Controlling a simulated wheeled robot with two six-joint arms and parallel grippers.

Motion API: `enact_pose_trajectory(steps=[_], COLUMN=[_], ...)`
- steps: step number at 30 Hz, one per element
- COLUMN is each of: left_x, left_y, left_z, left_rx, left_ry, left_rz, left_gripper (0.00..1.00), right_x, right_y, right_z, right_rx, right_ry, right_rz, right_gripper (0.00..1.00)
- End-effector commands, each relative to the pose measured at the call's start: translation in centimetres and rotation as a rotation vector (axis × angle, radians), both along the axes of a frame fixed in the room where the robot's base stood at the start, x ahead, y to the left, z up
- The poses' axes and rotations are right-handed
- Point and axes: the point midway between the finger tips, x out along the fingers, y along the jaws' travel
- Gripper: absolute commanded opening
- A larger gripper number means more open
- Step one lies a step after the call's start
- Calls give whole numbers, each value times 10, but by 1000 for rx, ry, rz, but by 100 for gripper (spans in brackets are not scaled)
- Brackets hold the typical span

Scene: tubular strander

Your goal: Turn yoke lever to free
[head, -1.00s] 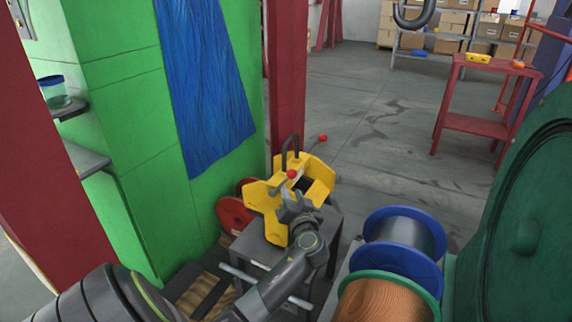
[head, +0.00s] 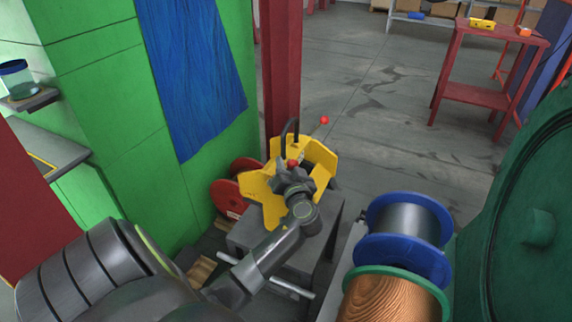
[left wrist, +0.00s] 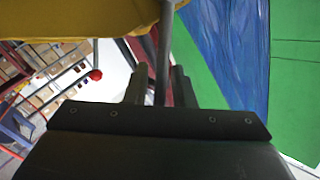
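The yellow yoke (head: 258,190) sits on a grey stand (head: 329,225), with a dark loop handle (head: 290,128) on top. A thin rod with a red ball (head: 324,120) sticks out behind it; a red ball also shows in the left wrist view (left wrist: 96,74). Another red knob (head: 292,163) shows right at my left gripper (head: 294,176), which is at the yoke's front. In the left wrist view the gripper (left wrist: 160,88) has its fingers apart, with a grey rod (left wrist: 163,50) between them. I cannot tell which part this rod is. My right gripper is out of view.
A blue-flanged spool (head: 405,228) and a green-flanged copper spool (head: 395,298) stand right of the stand. A large green disc (head: 535,220) is at far right. A red post (head: 282,65) and green wall (head: 100,95) are behind and left. Open floor (head: 385,140) lies beyond.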

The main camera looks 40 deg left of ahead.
Motion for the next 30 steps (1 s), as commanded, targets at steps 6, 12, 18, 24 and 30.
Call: enact_pose_trajectory(steps=[6,12,18,24,30], left_x=[0,0,0,-2,-5], left_y=[0,0,1,7,18], left_z=[0,0,2,7,14], left_rx=[0,0,-14,-83,-222], left_ry=[0,0,-5,-28,-72], left_rz=[0,0,-1,0,0], left_gripper=[0,0,0,0,0], right_x=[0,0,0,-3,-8], right_y=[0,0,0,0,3], right_z=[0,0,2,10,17], right_rx=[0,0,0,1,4], right_ry=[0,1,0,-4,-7], right_rz=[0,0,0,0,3], right_gripper=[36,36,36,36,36])
